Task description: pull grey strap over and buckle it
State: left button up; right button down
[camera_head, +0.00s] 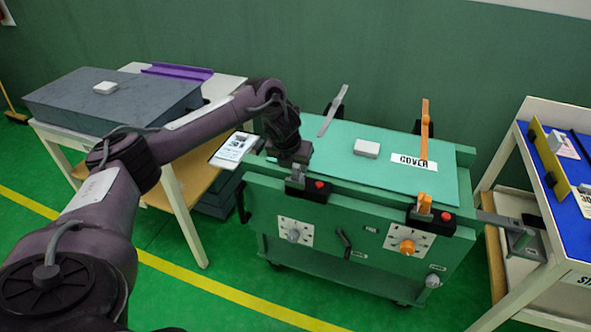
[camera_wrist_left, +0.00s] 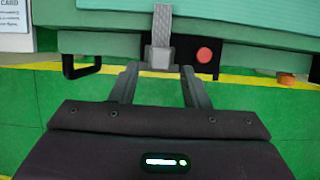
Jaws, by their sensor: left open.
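The grey strap (camera_head: 333,110) stands up, tilted, from the back left edge of the green cart's top in the head view. A grey buckle piece (camera_head: 296,181) sits on the front left edge beside a red button (camera_head: 320,185). My left gripper (camera_head: 292,160) is just above and behind that buckle. In the left wrist view, its two fingers are spread, with the grey buckle (camera_wrist_left: 160,57) and a textured grey piece (camera_wrist_left: 162,24) ahead of the gap. I cannot tell whether the fingers touch anything. My right gripper is out of view.
An orange strap (camera_head: 425,130) stands at the back right, with an orange buckle (camera_head: 424,206) at the front. A white block (camera_head: 367,148) lies on the cover (camera_head: 345,170). A table with a grey box (camera_head: 110,100) stands left, a blue-topped table (camera_head: 570,190) right.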

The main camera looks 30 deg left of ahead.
pick_arm(q)
jog(key=shift+v, duration=1.55)
